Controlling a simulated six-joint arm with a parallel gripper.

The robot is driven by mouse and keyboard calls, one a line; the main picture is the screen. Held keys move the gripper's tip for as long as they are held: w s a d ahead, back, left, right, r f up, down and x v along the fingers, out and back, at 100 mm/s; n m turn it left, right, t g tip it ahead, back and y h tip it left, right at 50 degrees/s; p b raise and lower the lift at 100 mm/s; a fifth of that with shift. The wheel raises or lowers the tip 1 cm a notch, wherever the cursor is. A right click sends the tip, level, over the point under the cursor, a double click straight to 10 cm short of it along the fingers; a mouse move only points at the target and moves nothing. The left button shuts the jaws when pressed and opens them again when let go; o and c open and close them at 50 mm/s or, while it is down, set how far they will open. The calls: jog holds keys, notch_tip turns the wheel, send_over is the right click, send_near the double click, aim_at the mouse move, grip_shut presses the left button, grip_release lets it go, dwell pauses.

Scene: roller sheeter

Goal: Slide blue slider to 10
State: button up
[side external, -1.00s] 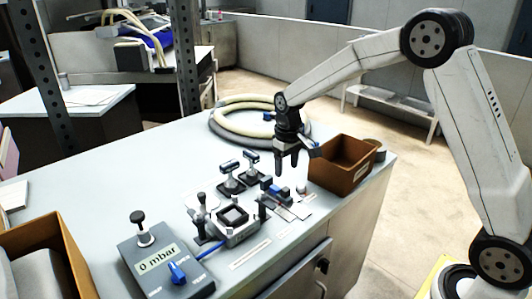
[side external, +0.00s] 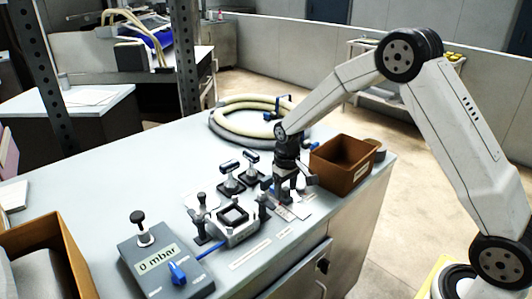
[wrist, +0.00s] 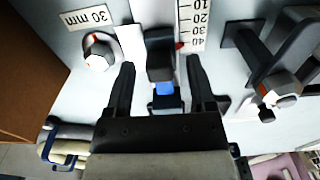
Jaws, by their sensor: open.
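The slider has a dark block with a blue part (wrist: 165,89) and shows between my fingers in the wrist view. A white scale (wrist: 191,22) marked 10, 20, 30 and 40 runs beside it, and a small red mark at the block's side is close to the 40. My gripper (wrist: 160,66) is open, with one finger on each side of the dark block; I cannot tell whether they touch it.
A brown bin (side external: 343,164) stands just right of my gripper. A "30 mm" label and knob (wrist: 99,54) are near my left finger. Coiled hoses (side external: 240,104) lie behind.

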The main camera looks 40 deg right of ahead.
jog(key=shift+f, duration=0.1)
grip_shut()
dwell(1.4)
